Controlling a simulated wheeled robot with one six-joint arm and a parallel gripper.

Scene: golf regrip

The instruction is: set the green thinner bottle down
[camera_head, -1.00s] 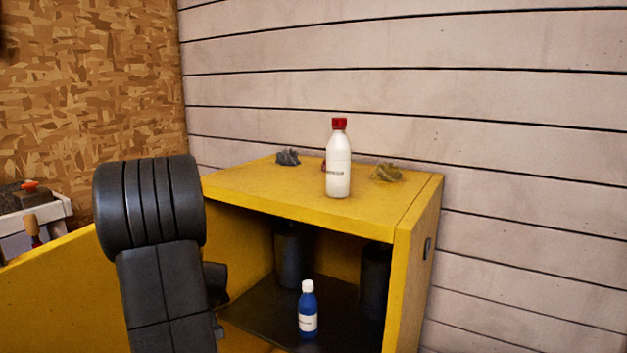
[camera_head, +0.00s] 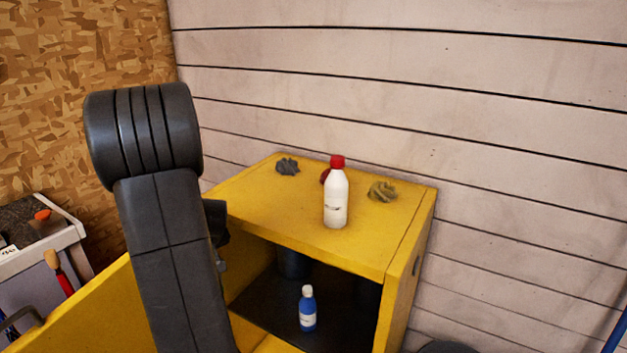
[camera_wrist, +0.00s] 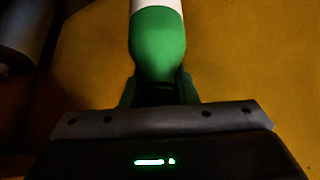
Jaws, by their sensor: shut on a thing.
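The green bottle (camera_wrist: 158,45) shows in the wrist view with a white band (camera_wrist: 156,5) at the top edge of the picture. My gripper (camera_wrist: 158,92) is shut on it, with a finger on either side of its near end. A yellow surface lies behind the bottle; I cannot tell whether the bottle touches it. In the head view my arm stands at the left, and the gripper and green bottle are hidden.
A yellow cabinet (camera_head: 300,238) has an open front. On its top stand a white bottle with a red cap (camera_head: 336,200), a grey crumpled rag (camera_head: 287,166) and an olive one (camera_head: 382,191). A blue bottle (camera_head: 307,311) stands inside. A white-edged tray or cart (camera_head: 72,226) is at the left.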

